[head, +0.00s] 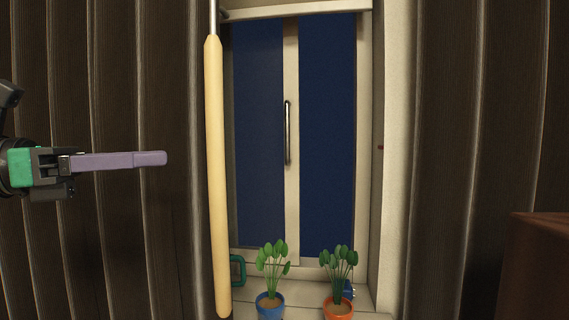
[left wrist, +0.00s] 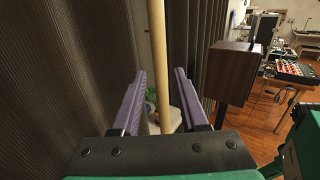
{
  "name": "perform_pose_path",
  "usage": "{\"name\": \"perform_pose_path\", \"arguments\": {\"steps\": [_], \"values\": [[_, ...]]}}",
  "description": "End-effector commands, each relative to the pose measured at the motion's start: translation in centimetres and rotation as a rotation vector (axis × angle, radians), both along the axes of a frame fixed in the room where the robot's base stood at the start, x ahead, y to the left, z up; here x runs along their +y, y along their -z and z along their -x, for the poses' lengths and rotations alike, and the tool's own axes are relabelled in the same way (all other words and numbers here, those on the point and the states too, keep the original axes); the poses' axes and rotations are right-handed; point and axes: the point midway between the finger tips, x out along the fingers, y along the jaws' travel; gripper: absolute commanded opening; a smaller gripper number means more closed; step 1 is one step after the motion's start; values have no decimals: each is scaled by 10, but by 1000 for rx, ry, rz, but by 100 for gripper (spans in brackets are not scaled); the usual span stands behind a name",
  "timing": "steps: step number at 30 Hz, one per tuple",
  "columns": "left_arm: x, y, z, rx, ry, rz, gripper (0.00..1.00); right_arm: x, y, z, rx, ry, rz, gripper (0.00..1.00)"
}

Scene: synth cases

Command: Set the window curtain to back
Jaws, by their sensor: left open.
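A dark brown pleated curtain (head: 120,230) hangs left of the window (head: 328,140), and a second dark curtain (head: 460,150) hangs on the right. A pale wooden rod (head: 216,180) hangs upright from a metal stem at the left curtain's inner edge. My left gripper (head: 166,158), with purple fingers, is in front of the left curtain and points right, level with the rod's middle. A gap shows between fingertips and rod. In the left wrist view the rod (left wrist: 158,50) appears between the open, empty fingers, beyond their tips. My right gripper is not in view.
On the sill stand a plant in a blue pot (head: 270,304), a plant in an orange pot (head: 338,306) and a green-handled item (head: 238,270) partly behind the rod. A brown box (head: 540,265) is at lower right. The left wrist view shows a cluttered table (left wrist: 292,75).

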Motion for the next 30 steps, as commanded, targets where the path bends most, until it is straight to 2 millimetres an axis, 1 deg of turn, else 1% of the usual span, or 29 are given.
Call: {"name": "perform_pose_path", "arguments": {"steps": [2, 4, 6, 8, 10, 15, 19, 21, 24, 30], "values": [[0, -1, 2, -6, -12, -33, 44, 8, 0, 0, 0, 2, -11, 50], [-8, -1, -3, -4, -11, -35, 44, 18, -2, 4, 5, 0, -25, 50], [-21, -1, -11, -3, -8, -34, 44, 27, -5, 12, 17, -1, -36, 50], [-34, -2, -19, -4, -6, -33, 44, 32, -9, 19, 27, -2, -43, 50], [-51, -2, -29, -4, -4, -32, 44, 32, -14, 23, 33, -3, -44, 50], [-89, -2, -53, -1, -3, -29, 44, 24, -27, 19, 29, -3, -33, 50], [-110, -1, -67, -1, -4, -29, 44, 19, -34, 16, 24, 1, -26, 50], [-117, 0, -72, -2, -7, -29, 44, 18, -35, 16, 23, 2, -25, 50], [-121, 2, -74, -3, -7, -29, 44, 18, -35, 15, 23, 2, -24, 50], [-121, 2, -74, -3, -7, -29, 44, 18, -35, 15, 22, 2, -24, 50]]}}
